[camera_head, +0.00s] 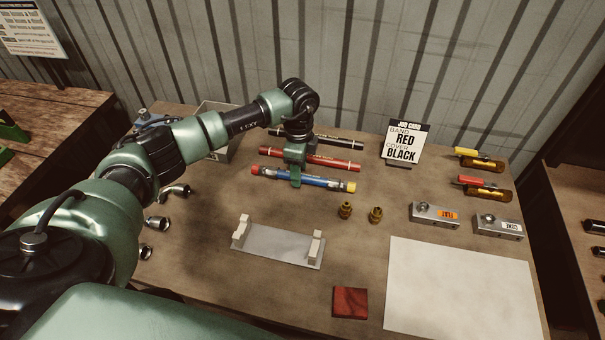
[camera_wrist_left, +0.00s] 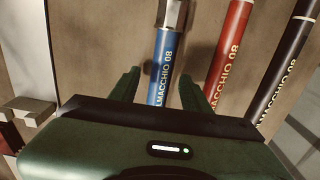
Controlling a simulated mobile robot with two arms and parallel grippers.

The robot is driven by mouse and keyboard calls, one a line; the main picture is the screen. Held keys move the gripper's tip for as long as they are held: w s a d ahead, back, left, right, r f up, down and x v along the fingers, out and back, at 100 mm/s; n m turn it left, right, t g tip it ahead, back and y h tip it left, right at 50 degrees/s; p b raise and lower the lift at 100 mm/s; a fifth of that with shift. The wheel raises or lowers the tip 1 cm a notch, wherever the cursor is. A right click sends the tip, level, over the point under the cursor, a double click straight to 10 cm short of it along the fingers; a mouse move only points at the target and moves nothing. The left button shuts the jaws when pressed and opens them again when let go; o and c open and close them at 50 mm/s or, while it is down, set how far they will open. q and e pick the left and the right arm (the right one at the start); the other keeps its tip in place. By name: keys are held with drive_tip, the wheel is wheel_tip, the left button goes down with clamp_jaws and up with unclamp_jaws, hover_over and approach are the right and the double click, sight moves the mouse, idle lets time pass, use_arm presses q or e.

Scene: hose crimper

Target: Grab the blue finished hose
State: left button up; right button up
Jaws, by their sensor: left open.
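My left gripper (camera_head: 295,182) is over the middle of this hose, pointing down. In the left wrist view its fingers (camera_wrist_left: 158,90) are open, one on each side of the blue hose. I cannot tell whether they touch it. My right gripper is not in view.
A red hose (camera_head: 335,162) and a black hose (camera_head: 345,143) lie just behind, close to the gripper. A grey plate with two cradles (camera_head: 277,247) lies in front. Two brass fittings (camera_head: 345,210) stand to the right. A job card (camera_head: 405,142) stands at the back.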

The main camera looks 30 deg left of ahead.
use_arm(q)
drive_tip(key=shift+f, duration=0.7)
clamp_jaws()
drive_tip(key=shift+r, duration=0.1)
idle(0.8)
